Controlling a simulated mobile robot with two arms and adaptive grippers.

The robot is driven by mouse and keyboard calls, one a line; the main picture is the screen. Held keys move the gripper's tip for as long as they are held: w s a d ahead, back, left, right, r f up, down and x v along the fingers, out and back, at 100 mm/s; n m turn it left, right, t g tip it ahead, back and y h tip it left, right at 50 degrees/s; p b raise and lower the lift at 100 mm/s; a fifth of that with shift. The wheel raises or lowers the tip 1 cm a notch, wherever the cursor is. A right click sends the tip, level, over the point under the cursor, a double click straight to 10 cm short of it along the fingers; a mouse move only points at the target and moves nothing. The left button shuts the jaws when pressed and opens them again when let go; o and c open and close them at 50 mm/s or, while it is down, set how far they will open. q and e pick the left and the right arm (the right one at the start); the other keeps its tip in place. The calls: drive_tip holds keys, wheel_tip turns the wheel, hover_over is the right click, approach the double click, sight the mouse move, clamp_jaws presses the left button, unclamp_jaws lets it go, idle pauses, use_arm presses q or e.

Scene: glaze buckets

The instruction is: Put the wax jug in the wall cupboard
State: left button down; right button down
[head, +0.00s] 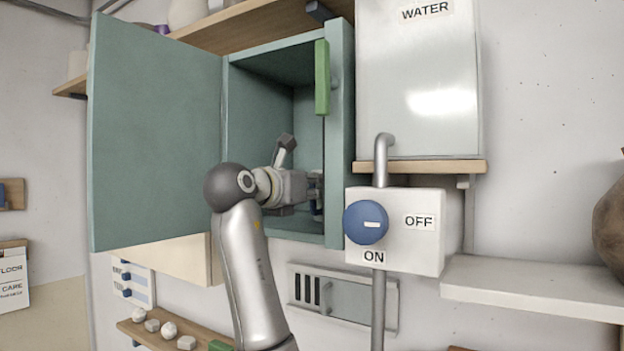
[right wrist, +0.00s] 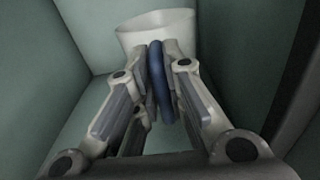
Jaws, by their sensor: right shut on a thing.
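The wall cupboard (head: 341,140) is green, and its door (head: 152,130) stands open to the left. My right gripper (head: 318,195) reaches inside it, low in the opening. In the right wrist view that gripper (right wrist: 160,85) is shut on the blue handle (right wrist: 161,90) of the wax jug. The jug's pale body (right wrist: 157,34) shows just beyond the fingertips, between the cupboard's walls. In the head view the jug is mostly hidden by my gripper and the cupboard side. I cannot tell whether its base touches the cupboard floor. My left gripper is not in view.
A green strip (head: 322,78) is at the cupboard's right front edge. Close right are the water tank (head: 418,90), its pipe (head: 381,160) and a valve box with a blue knob (head: 366,222). A wooden shelf (head: 250,25) runs above; a low shelf with small pieces (head: 160,336) is below.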

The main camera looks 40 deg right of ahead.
drive_tip(key=shift+s, duration=0.1)
drive_tip(key=c, duration=1.5)
unclamp_jaws()
drive_tip(key=shift+a, duration=0.1)
drive_tip(key=shift+s+a+f+b, duration=0.1)
drive_tip(key=shift+a+b, duration=0.25)
drive_tip(key=shift+b, duration=0.1)
drive_tip(key=b+v, duration=0.5)
drive_tip(key=v, duration=0.6)
drive_tip(key=shift+r+b, duration=0.25)
drive_tip(key=shift+b, duration=0.05)
drive_tip(key=shift+a, duration=0.1)
